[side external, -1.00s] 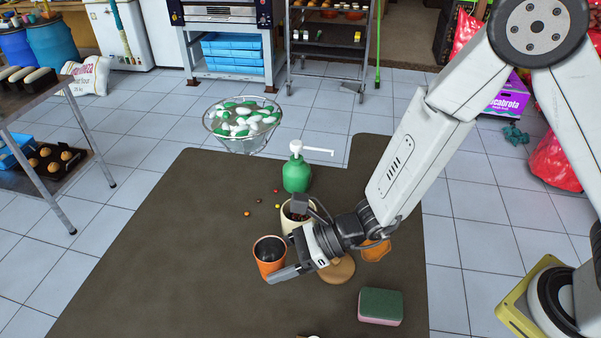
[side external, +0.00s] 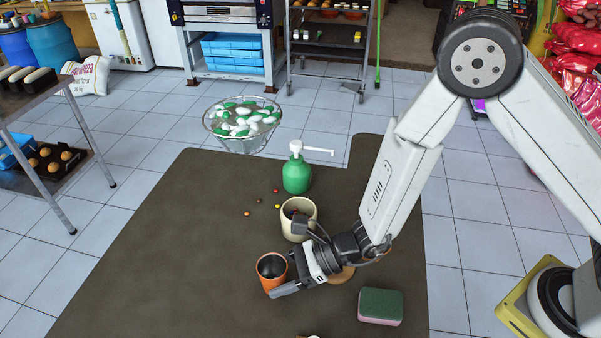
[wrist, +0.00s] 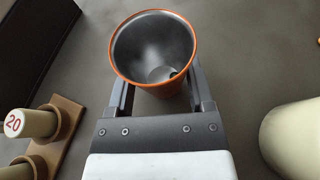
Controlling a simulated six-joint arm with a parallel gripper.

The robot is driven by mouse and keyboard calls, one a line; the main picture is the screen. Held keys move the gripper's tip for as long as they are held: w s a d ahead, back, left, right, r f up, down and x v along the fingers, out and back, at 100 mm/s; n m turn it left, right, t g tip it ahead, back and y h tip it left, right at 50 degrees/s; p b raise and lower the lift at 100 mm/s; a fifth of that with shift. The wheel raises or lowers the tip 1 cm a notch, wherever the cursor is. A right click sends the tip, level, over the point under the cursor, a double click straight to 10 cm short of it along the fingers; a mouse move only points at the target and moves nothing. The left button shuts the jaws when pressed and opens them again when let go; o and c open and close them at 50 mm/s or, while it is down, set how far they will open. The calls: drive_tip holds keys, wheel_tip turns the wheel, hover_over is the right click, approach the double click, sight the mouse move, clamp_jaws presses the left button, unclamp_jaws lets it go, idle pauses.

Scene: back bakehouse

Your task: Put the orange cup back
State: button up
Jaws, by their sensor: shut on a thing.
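The orange cup (side external: 263,283) has a dark grey inside and stands near upright over the dark mat, left of my arm. My gripper (side external: 280,284) is shut on it from the near right side. In the wrist view the cup (wrist: 150,84) sits between the two fingers (wrist: 158,82), its open mouth facing the camera. A small dark bit shows at the bottom of its inside. Whether the cup touches the mat or hangs just above it I cannot tell.
A cream pot (side external: 289,236) stands close behind my gripper. A wooden rack (wrist: 66,128) shows in the wrist view. The mat's left is clear.

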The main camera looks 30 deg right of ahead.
drive_tip(key=shift+f, duration=0.15)
drive_tip(key=o, duration=1.3)
drive_tip(key=shift+r, duration=0.2)
drive_tip(key=v, duration=1.1)
drive_tip(key=shift+d, duration=0.2)
drive_tip(key=shift+s+d+r, duration=0.15)
drive_tip(key=shift+d+r, duration=0.05)
drive_tip(key=shift+d, duration=0.05)
drive_tip(key=shift+s, duration=0.1)
